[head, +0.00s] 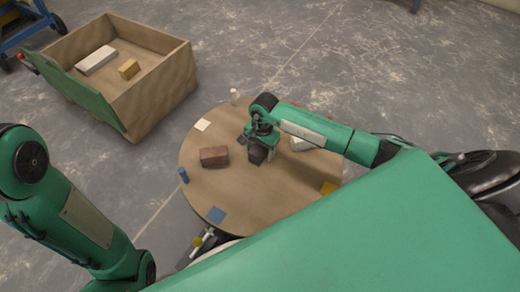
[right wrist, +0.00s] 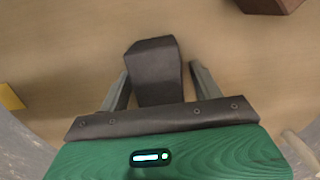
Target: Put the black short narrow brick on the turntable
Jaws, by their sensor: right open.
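The black short narrow brick (right wrist: 155,68) lies between the two fingers of my right gripper (right wrist: 160,85) in the right wrist view. The fingers are open, one on each side of the brick, with a narrow gap at the right finger. In the head view the right gripper (head: 258,148) is over the middle of the round wooden turntable (head: 232,188), with the dark brick (head: 257,156) under it. The brick seems to be at the turntable's surface; its underside is hidden. My left arm shows at the left of the head view, but its gripper is out of view.
On the turntable are a reddish-brown brick (head: 214,157), a pale brick (head: 299,144) partly behind my right arm, a blue cylinder (head: 183,175), a white bottle (head: 234,96) and flat coloured squares.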

